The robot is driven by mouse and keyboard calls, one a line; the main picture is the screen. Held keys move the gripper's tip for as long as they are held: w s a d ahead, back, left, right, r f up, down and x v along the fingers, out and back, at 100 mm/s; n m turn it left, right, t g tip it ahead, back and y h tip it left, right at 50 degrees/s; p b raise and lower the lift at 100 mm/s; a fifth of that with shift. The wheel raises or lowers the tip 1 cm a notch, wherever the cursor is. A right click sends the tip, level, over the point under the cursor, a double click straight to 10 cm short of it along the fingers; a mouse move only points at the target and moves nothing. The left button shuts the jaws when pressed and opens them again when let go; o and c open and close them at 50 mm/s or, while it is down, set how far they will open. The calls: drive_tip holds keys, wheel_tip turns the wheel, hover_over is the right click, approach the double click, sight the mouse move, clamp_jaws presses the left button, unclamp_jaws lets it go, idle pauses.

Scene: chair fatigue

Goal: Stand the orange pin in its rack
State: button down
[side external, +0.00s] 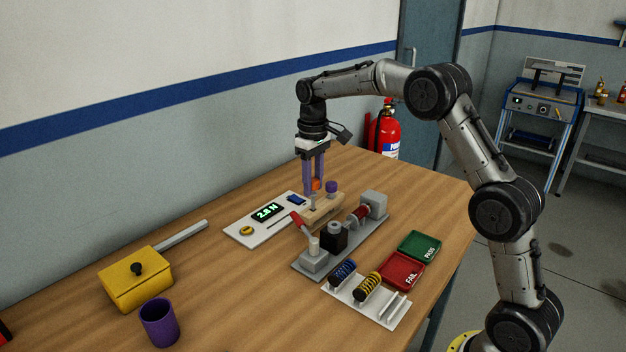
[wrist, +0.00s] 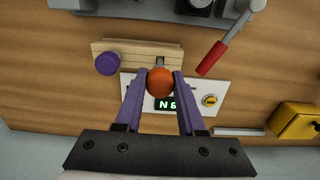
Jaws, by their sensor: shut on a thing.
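The orange pin (wrist: 159,81) is between the two purple fingers of my gripper (wrist: 160,76), which is shut on it; its round head faces the wrist camera. In the side view my gripper (side external: 314,188) points down at the wooden rack, with the orange pin (side external: 316,184) showing between the fingers. The rack (side external: 325,209) is a light wood block; it also shows in the wrist view (wrist: 132,50). A purple-headed pin (side external: 331,186) stands in it. A grey upright piece (side external: 312,201) shows just below the orange head. I cannot tell whether the pin's lower end is in the rack.
A white panel with a green readout (side external: 266,212) lies beside the rack. A grey fixture with a red-handled lever (side external: 299,222) stands in front. Green (side external: 419,245) and red (side external: 403,271) trays, a spring holder (side external: 370,309), a yellow box (side external: 135,280) and a purple cup (side external: 159,323) are nearby.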

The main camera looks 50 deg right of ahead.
sight(313, 195)
drive_tip(key=shift+f, duration=2.1)
drive_tip(key=shift+c, duration=2.1)
unclamp_jaws()
wheel_tip(313, 195, up, 13)
drive_tip(key=shift+f, duration=0.1)
drive_tip(key=shift+r, duration=0.5)
